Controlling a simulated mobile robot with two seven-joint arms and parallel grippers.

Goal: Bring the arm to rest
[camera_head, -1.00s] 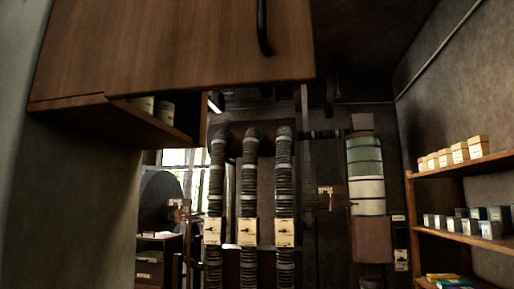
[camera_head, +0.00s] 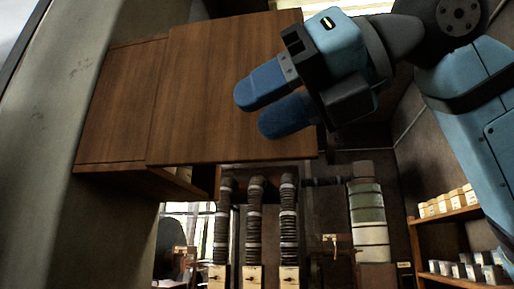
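My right gripper (camera_head: 256,112) comes in from the upper right, with two blue fingers pointing left and slightly down. The fingers lie side by side with little space between them; I cannot tell whether they are open or shut. No object shows between them. They overlap the wooden cabinet door (camera_head: 205,90) in the picture; I cannot tell whether they touch it. The door's dark handle does not show, probably behind the gripper. My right arm (camera_head: 465,120) fills the upper right. My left gripper is not in view.
The wooden cabinet (camera_head: 115,105) hangs at upper left by a grey wall edge (camera_head: 70,120). Behind are ribbed vertical pipes (camera_head: 254,230) with switch boxes, a banded cylinder (camera_head: 369,215), and a right-hand shelf (camera_head: 450,216) with small boxes.

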